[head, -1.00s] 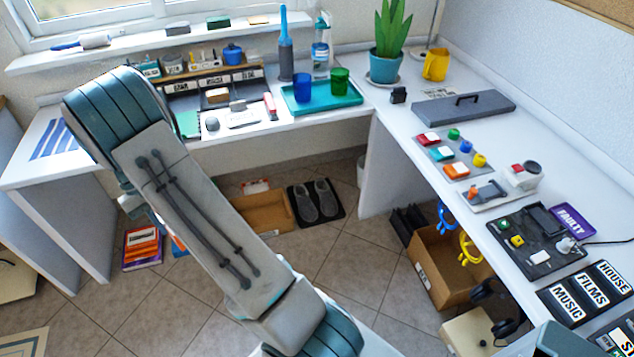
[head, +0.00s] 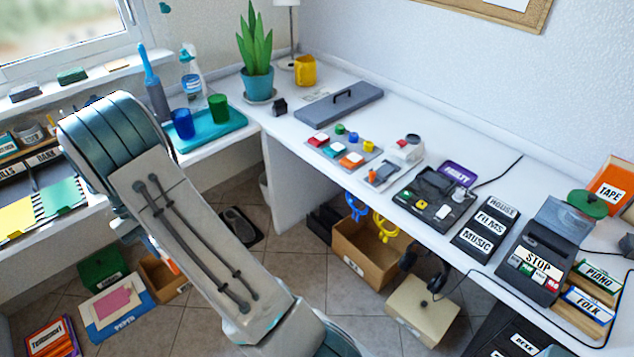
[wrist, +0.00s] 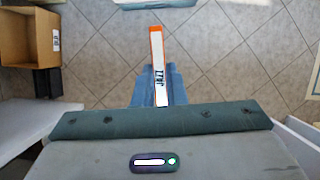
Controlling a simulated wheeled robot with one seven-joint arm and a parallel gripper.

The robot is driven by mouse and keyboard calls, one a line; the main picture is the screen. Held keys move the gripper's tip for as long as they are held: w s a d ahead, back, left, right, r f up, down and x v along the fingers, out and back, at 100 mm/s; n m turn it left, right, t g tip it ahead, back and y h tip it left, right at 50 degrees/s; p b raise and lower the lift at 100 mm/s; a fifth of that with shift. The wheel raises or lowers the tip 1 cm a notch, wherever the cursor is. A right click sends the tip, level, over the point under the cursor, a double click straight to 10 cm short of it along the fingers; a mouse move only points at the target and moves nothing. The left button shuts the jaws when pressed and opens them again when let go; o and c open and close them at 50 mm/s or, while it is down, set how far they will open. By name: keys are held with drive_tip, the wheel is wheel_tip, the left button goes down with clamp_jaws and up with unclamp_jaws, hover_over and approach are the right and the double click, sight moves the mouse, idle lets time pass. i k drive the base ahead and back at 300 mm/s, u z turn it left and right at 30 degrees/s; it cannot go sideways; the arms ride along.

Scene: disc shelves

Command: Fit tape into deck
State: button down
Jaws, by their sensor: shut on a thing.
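In the wrist view, my gripper (wrist: 157,88) is shut on a narrow case-like tape (wrist: 156,50), white with an orange end and dark lettering that seems to read JAZZ. It is held above the tiled floor, well away from the desk. In the head view my arm hides most of my gripper and the tape. The deck is the dark grey machine (head: 528,278) on the right-hand desk, with a raised lid (head: 560,222), a STOP label and a row of small coloured buttons. Its inside is hard to make out.
Right of the deck lie tapes marked PIANO (head: 598,276) and FOLK (head: 588,305). Left of it is a HOUSE, FILMS, MUSIC rack (head: 484,228). An orange TAPE box (head: 610,188) stands behind. A cardboard box (head: 370,252) and a beige box (head: 420,308) stand on the floor.

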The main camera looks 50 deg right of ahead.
sight(540, 252)
drive_tip(key=u, duration=0.05)
drive_tip(key=k, duration=1.3)
drive_tip(key=z, duration=1.6)
